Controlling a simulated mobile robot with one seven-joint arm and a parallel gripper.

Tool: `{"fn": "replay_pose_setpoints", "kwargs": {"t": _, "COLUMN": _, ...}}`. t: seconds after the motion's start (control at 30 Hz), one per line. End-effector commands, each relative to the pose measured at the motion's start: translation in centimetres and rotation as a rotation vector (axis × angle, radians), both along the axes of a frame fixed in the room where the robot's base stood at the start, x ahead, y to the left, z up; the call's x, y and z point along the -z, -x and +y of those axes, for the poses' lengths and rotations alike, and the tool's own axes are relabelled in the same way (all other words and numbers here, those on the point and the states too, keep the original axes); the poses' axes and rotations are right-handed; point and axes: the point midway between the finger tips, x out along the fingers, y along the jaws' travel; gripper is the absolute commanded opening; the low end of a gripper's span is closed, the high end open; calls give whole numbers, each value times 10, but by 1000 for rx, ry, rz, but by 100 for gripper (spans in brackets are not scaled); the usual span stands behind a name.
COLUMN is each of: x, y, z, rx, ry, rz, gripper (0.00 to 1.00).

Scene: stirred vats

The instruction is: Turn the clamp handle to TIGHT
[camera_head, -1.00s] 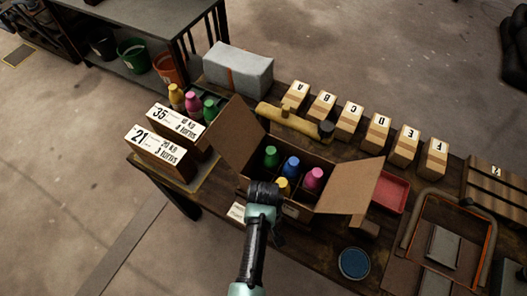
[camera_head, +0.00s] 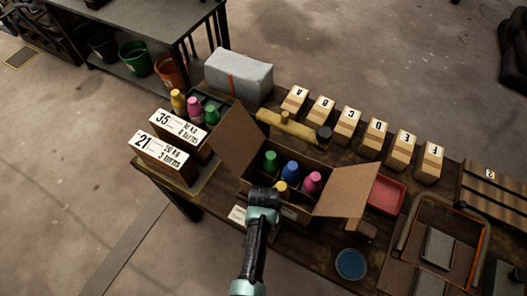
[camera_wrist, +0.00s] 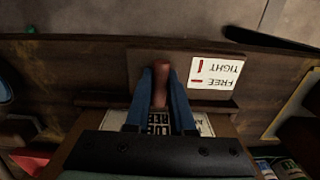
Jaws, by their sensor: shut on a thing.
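In the wrist view the clamp handle (camera_wrist: 160,88) is a reddish-brown bar on a dark wooden plate. The two blue fingers of my gripper (camera_wrist: 161,98) are shut on it, one on each side. Beside it, on the right, a white label (camera_wrist: 216,74) appears upside down, with TIGHT and FREE and red marks. The handle runs up and down the picture; I cannot tell which mark it meets. In the head view my gripper (camera_head: 263,203) is at the near side of an open cardboard box (camera_head: 338,188), and my arm hides the handle.
The box holds several coloured bottles (camera_head: 290,170). A wooden mallet (camera_head: 285,123) lies behind it. Lettered blocks (camera_head: 375,138) stand in a row along the back. A red tray (camera_head: 386,194) and a blue round dish (camera_head: 351,264) are on the right.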

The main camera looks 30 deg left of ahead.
Motion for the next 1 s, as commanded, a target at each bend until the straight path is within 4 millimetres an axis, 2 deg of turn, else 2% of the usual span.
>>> {"fn": "replay_pose_setpoints", "kwargs": {"t": 0.33, "x": 0, "y": -1, "z": 0, "rx": 154, "ry": -2, "rz": 0, "gripper": 0}}
{"fn": "replay_pose_setpoints", "kwargs": {"t": 0.9, "x": 0, "y": 0, "z": 0, "rx": 184, "ry": -2, "rz": 0, "gripper": 0}}
{"fn": "replay_pose_setpoints", "kwargs": {"t": 0.93, "x": 0, "y": 0, "z": 0, "rx": 184, "ry": -2, "rz": 0, "gripper": 29}}
{"fn": "replay_pose_setpoints", "kwargs": {"t": 1.0, "x": 0, "y": 0, "z": 0, "rx": 183, "ry": -2, "rz": 0, "gripper": 42}}
